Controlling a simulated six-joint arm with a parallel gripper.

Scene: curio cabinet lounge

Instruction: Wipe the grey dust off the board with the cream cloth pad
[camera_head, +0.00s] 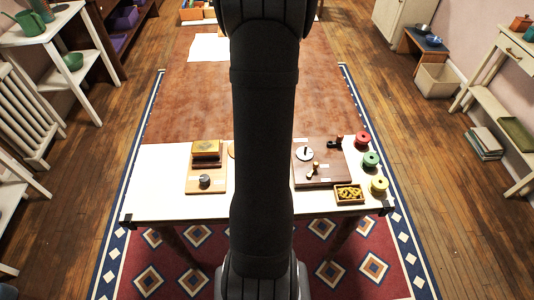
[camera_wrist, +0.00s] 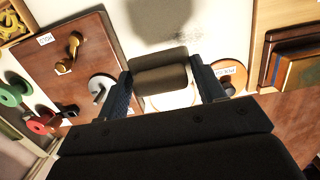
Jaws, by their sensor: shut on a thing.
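My gripper (camera_wrist: 162,82) is shut on a rounded brownish-grey block (camera_wrist: 160,78), seen between its two fingers in the wrist view. I take it for the cloth pad, though its colour looks darker than cream in shade. A pale rounded surface (camera_wrist: 175,100) shows just behind the block, partly hidden by my gripper. A soft-edged grey patch (camera_wrist: 158,16) lies on the white surface at the top of the wrist view; I cannot tell whether it is dust or shadow. In the head view my arm hides the gripper, the pad and the table's middle.
A brown board (camera_head: 322,171) with a white disc and brass lever stands right on the white table (camera_head: 158,190). Green (camera_head: 371,159), red and yellow spools and a small tray (camera_head: 349,194) are beside it. A wooden base (camera_head: 206,182) with a knob and box stands left.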

